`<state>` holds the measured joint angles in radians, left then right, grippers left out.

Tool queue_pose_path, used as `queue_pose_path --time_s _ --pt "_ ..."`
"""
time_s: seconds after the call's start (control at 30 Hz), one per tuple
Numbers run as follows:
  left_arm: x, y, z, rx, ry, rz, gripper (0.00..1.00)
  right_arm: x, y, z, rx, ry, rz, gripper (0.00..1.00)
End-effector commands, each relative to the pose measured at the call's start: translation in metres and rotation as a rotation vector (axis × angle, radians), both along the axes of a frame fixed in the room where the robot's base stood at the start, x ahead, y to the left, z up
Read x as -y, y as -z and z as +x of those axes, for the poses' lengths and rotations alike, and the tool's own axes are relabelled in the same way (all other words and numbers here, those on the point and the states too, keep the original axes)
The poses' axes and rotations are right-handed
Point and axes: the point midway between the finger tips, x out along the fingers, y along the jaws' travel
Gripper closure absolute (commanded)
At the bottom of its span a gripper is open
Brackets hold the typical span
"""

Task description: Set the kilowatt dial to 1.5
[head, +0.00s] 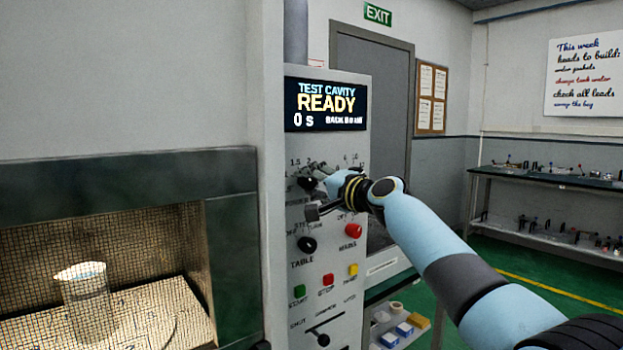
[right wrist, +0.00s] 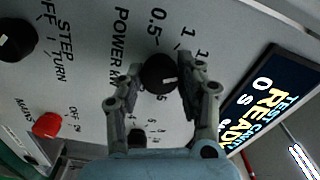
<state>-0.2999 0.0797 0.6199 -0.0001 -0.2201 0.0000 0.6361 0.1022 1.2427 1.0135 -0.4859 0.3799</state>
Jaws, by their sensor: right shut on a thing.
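My right gripper (head: 320,195) is at the panel. In the right wrist view its two fingers (right wrist: 157,88) are on either side of the dial, shut on it. The white mark is on the knob's right side in that view; I cannot tell which number it meets. My left gripper is not in view.
The display (head: 326,107) reads READY and 0 s. Below the dial are a black TABLE knob (head: 306,244), a red MAINS knob (head: 353,230), a red button (head: 328,280), a green button (head: 300,291) and a lever (head: 323,339). A lit cavity (head: 170,270) holds a beaker (head: 85,295).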

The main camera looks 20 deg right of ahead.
Motion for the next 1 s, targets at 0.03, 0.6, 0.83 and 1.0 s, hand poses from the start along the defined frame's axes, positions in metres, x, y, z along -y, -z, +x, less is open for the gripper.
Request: queue_pose_path --time_s 0.03,0.6,0.83,1.0 --pt "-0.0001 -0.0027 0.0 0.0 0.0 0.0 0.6 0.0002 -0.0003 -0.0001 -0.011 0.001 0.026 0.96" --pt "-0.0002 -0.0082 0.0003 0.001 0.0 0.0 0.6 0.0003 0.0013 -0.0001 -0.059 0.001 0.158 0.96" --pt "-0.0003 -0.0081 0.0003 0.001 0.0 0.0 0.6 0.0003 0.0014 -0.0001 -0.059 0.001 0.157 0.96" --pt "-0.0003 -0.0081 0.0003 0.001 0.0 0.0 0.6 0.0003 0.0013 -0.0001 -0.059 0.001 0.156 0.5"
